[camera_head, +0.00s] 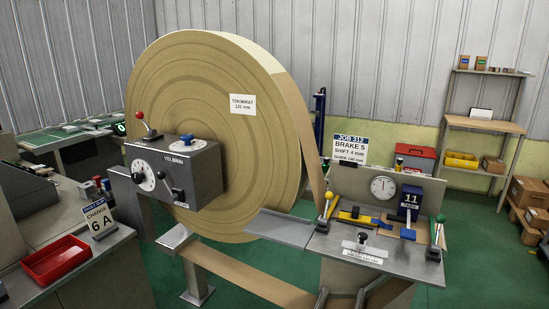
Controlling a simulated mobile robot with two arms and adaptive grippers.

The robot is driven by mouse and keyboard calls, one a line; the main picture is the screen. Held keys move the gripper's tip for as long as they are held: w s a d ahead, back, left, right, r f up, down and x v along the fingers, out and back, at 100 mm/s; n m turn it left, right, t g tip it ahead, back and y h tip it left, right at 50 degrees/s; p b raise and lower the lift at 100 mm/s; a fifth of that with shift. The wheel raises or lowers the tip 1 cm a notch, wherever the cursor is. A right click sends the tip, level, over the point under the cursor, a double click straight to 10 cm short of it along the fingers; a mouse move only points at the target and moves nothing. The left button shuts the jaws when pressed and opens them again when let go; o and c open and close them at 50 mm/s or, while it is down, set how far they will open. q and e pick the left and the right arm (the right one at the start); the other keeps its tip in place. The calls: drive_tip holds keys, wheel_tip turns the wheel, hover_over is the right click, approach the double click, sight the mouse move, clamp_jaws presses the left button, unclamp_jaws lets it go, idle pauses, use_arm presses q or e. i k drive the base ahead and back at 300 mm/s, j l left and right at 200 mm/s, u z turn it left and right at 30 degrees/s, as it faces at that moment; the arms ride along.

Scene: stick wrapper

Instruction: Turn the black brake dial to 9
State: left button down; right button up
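The grey control box (178,172) stands in front of the large paper roll (205,85), left of centre. A round white dial (143,174) with a dark centre is on its front face. Beside it, to the right, is a black handle (171,187) on the same face. The markings are too small to read, so I cannot tell the setting or which of these is the brake dial. A red-knobbed lever (143,123) and a blue knob (187,138) are on top. Neither of my grippers can be made out.
A job sign (349,149) reads "JOB 312, BRAKE 5". The right bench (318,244) holds a gauge (383,188), a yellow-handled tool and a blue counter block (410,201). A red tray (56,260) and a "6 A" sign (98,217) are at left. Green floor (470,255) is open at right.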

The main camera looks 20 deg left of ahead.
sight(136, 177)
drive_tip(key=u, duration=1.45)
